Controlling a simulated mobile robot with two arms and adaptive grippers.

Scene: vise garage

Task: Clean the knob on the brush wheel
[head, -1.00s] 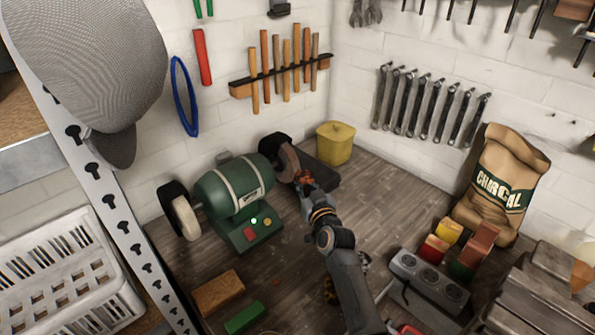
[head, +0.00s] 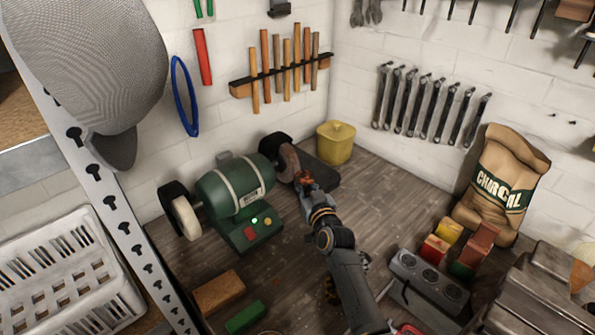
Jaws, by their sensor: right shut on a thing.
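A green bench grinder (head: 230,192) stands on the wooden bench top. A pale wheel (head: 185,217) is at its left end, and a brownish brush wheel (head: 289,163) under a black guard is at its right end. My right gripper (head: 303,181) is at the front of the brush wheel, shut on a small reddish-orange knob (head: 305,180). The knob is mostly hidden by the gripper. It looks to be against the wheel or very close to it; I cannot tell if they touch. A green light (head: 254,221) glows on the grinder's base. My left gripper is not in view.
A yellow bin (head: 335,143) stands behind the gripper. A brown block (head: 219,293) and a green block (head: 245,317) lie in front of the grinder. A power strip (head: 429,280), coloured blocks (head: 450,232) and a charcoal bag (head: 502,185) are at right.

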